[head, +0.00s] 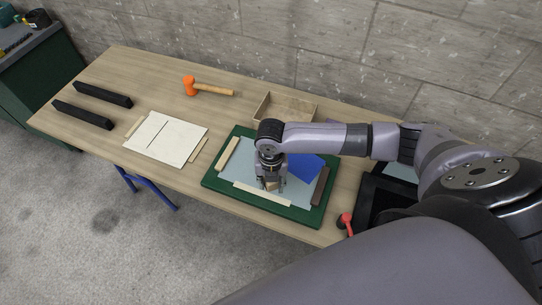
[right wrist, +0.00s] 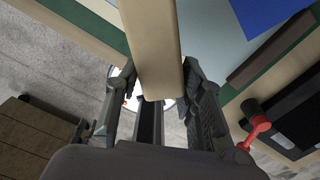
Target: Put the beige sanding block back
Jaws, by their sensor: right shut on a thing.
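My right gripper (head: 271,184) is over the green-edged board (head: 211,181) in the head view. It is shut on a beige block (right wrist: 155,45), which lies between its fingers (right wrist: 160,85) in the right wrist view and reaches up out of that picture. In the head view only a small part of the block (head: 270,186) shows under the gripper. I cannot tell whether it touches the board. The board has a pale blue-grey surface with a blue sheet (head: 305,168). My left gripper is not in view.
Beige strips (head: 228,154) and a dark brown bar (head: 320,187) edge the board. A shallow wooden box (head: 284,107) stands behind it. A hammer (head: 209,88), a white panel (head: 166,138) and two black bars (head: 83,114) lie left. A red-handled thing (head: 346,222) is near the front edge.

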